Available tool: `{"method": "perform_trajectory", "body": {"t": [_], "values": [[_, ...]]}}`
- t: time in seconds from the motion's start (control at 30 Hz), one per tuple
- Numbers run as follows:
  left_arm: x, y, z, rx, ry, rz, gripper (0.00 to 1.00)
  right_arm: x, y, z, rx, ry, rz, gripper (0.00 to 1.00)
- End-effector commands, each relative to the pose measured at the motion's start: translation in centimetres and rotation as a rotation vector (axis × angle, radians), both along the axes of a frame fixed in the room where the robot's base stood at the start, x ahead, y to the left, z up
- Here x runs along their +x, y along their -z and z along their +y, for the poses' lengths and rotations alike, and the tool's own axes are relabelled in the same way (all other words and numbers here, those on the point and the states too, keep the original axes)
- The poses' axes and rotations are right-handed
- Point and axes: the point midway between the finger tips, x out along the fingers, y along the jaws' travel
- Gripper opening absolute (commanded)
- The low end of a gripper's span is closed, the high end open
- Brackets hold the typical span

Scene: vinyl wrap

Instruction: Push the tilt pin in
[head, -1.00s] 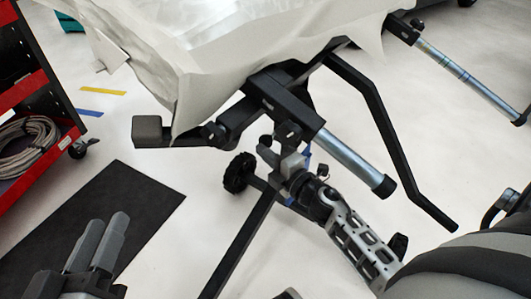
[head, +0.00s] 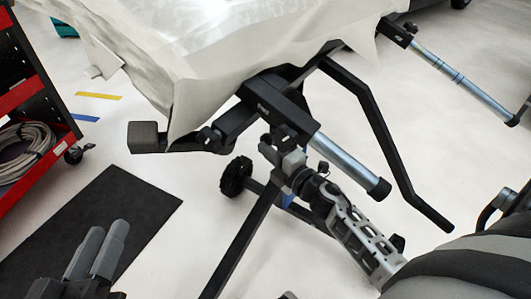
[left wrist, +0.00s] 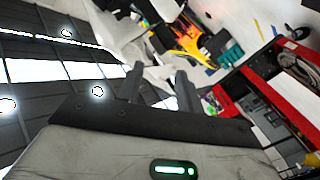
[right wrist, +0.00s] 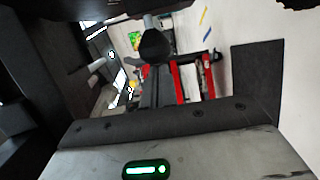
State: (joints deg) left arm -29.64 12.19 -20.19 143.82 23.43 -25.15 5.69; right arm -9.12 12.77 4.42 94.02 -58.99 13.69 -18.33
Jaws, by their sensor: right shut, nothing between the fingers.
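The black stand holds a sheet-covered panel (head: 190,60), and a black knob-like part (head: 285,134) sits under its thick black tube (head: 263,103). This part may be the tilt pin; I cannot tell for certain. My right gripper (head: 270,148) is shut and empty, with its tips just below that part. Whether they touch is unclear. In the right wrist view a dark round knob (right wrist: 155,45) stands in front of the shut right fingers (right wrist: 153,75). My left gripper (head: 100,240) is at the lower left, its fingers apart and empty; they also show in the left wrist view (left wrist: 160,80).
A silver tube (head: 345,160) and a bent black bar (head: 385,130) lie to the right of my right gripper. A stand leg (head: 240,245) with a black wheel (head: 236,176) is below. A red cart (head: 45,120) stands left; a dark mat (head: 100,225) lies on the floor.

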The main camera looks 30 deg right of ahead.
Motion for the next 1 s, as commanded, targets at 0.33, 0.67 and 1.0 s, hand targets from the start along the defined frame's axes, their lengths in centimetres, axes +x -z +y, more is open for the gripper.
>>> {"method": "perform_trajectory", "body": {"t": [0.33,0.67,1.0], "values": [[-0.6,0.8,0.1,0.018,-0.006,0.073,0.36,-5.7,0.0,2.6,0.006,-0.018,0.006,0.00],[-0.4,1.3,0.2,0.062,-0.012,0.076,0.36,-10.3,0.1,1.7,0.005,-0.020,0.002,0.00],[-0.6,1.5,0.2,0.067,-0.008,0.078,0.36,-10.4,-0.1,1.1,0.017,-0.012,-0.004,0.00]]}}
